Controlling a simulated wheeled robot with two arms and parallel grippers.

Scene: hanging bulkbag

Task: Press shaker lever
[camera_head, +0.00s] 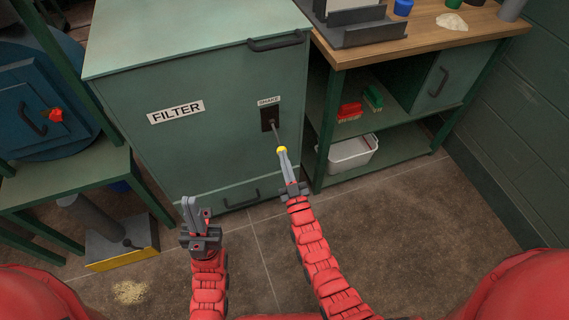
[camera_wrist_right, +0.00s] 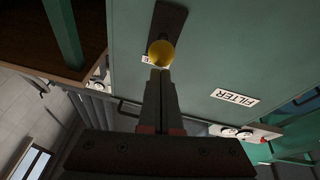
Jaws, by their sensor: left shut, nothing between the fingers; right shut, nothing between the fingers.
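The shaker lever (camera_head: 276,134) is a thin rod with a yellow ball knob (camera_head: 282,149). It comes out of a dark slotted plate (camera_head: 268,119) under a "SHAKE" label on the green filter cabinet (camera_head: 215,140), and slants downward. My right gripper (camera_head: 283,154) is shut, with its fingertips at the knob; I cannot tell whether they touch. In the right wrist view the knob (camera_wrist_right: 161,53) sits just beyond the shut fingertips (camera_wrist_right: 160,72), in front of the dark plate (camera_wrist_right: 166,22). My left gripper (camera_head: 189,201) is shut and empty, low in front of the cabinet.
A wooden-topped bench (camera_head: 430,38) with shelves stands right of the cabinet, holding red and green brushes and a white bin (camera_head: 352,153). At left are a blue round door (camera_head: 40,100) and a grey-yellow pedal unit (camera_head: 122,248). A pale spill (camera_head: 131,292) lies on the floor.

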